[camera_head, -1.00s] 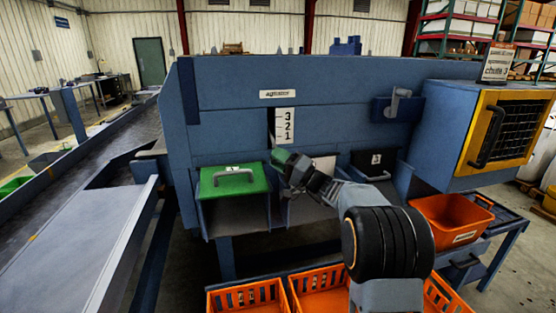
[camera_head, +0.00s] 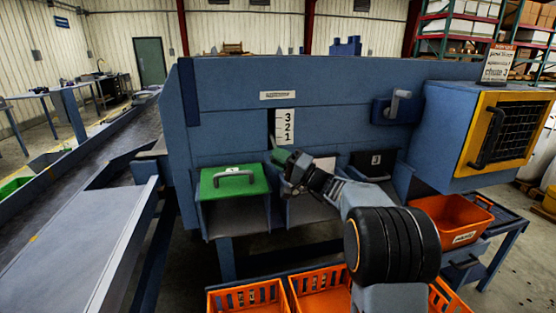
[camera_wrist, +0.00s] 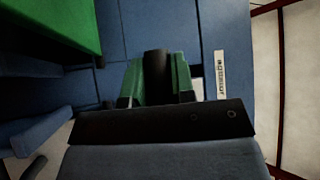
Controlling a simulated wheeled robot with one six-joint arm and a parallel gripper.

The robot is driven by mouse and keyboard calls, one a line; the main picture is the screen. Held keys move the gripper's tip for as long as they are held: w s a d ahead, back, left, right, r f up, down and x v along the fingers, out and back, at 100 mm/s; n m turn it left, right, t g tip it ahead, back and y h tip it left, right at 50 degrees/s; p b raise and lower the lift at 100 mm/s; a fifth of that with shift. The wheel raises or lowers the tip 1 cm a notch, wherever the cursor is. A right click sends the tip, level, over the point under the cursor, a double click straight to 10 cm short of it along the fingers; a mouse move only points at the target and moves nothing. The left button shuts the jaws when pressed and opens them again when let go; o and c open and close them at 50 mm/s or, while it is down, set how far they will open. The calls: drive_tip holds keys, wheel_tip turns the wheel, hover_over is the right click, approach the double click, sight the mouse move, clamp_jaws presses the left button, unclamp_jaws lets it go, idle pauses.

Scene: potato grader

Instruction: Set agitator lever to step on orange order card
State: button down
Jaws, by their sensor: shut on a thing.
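The agitator panel carries a white scale (camera_head: 285,127) marked 3, 2, 1 from top to bottom, with a dark vertical slot at its left. My gripper (camera_head: 281,157) is just below the 1, in front of the slot's lower end. In the wrist view its green fingers (camera_wrist: 157,78) are shut around a dark upright bar, the agitator lever (camera_wrist: 156,72). The lever is mostly hidden in the head view. The agitator label (camera_wrist: 220,74) lies right of it in the wrist view. A white order card (camera_head: 497,64) stands at upper right; its small print is hard to read.
Below the panel are a green lid (camera_head: 234,180) at left and a black lid (camera_head: 372,163) marked 3; my arm hides the middle one. Orange crates (camera_head: 247,297) and an orange bin (camera_head: 452,222) stand lower down.

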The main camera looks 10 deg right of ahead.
drive_tip(key=shift+s+r, duration=0.15)
drive_tip(key=shift+r, duration=0.7)
wheel_tip(320, 180, up, 12)
drive_tip(key=m+g+h+p, duration=0.2)
drive_tip(key=m+h+p, duration=0.2)
drive_tip(key=p, duration=0.8)
drive_tip(key=shift+w+f+m+g+p, duration=0.2)
drive_tip(key=shift+w+m+g+p, duration=0.15)
drive_tip(key=shift+m, duration=0.55)
drive_tip(key=shift+r, duration=0.1)
drive_tip(key=c, duration=1.2)
unclamp_jaws()
drive_tip(key=shift+c, duration=0.2)
drive_tip(key=o, duration=0.3)
drive_tip(key=shift+f, duration=0.2)
drive_tip(key=b+v, duration=0.3)
drive_tip(key=v, duration=1.1)
drive_tip(key=shift+r+b, duration=0.2)
drive_tip(key=shift+b, duration=0.15)
drive_tip(key=shift+a, duration=0.1)
